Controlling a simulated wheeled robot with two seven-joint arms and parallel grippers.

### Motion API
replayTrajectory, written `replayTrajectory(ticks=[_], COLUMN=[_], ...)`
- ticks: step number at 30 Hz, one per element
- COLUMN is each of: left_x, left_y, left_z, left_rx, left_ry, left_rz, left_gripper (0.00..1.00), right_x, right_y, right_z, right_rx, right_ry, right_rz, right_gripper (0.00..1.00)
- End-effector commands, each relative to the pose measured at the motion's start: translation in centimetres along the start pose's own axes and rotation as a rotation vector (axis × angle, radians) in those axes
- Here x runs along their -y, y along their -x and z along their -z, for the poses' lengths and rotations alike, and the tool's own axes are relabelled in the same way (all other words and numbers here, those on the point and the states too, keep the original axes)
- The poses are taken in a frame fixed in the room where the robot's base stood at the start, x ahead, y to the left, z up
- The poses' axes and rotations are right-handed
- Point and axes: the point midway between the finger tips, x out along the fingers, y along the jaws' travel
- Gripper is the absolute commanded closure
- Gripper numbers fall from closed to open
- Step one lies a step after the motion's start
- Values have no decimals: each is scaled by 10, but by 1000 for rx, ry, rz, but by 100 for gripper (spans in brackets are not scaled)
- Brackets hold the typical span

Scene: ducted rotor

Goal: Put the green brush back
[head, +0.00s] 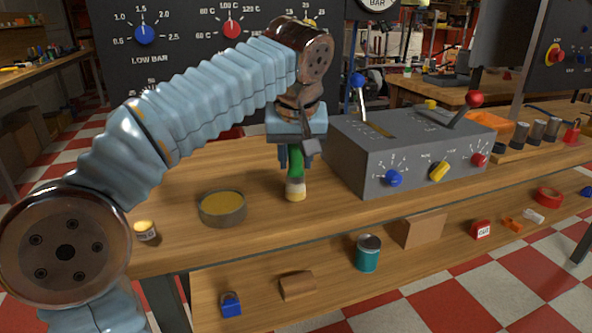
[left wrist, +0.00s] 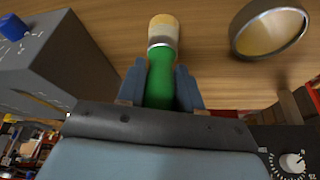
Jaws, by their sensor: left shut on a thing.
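The green brush (head: 296,165) has a green handle, a metal band and pale bristles. It is upright with its bristles down, at or just above the wooden bench top; I cannot tell whether they touch. My left gripper (head: 296,157) is shut on the green handle from above. In the left wrist view the brush (left wrist: 161,75) sits between the two blue fingers of the left gripper (left wrist: 161,80), with the bristles pointing away from me. My right gripper is not in view.
A round tin (head: 222,208) with yellowish contents stands left of the brush. A small jar (head: 145,231) is further left. A grey control box (head: 400,150) with levers and knobs stands close on the right. A lower shelf (head: 330,290) holds loose items.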

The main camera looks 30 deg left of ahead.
Motion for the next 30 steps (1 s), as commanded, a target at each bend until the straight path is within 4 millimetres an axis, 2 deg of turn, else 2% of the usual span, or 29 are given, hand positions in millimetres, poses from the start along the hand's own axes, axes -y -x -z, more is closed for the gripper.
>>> replayTrajectory(ticks=[1,4,15,16,20,30], left_x=[0,0,-1,-1,-1,-1], left_y=[-10,-18,-22,-21,-21,-16], left_z=[-5,-9,-10,-10,-10,-8], left_rx=[1,-1,-1,0,0,-1], left_ry=[-2,0,-1,0,-1,-1], left_rz=[1,0,-1,-1,-1,-1], left_gripper=[95,95,95,60,40,39], right_x=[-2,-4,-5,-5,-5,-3], right_y=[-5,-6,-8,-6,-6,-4], right_z=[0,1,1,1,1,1], right_rx=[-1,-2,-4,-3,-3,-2], right_ry=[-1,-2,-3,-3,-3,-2], right_rz=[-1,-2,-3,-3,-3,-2], right_gripper=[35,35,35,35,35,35])
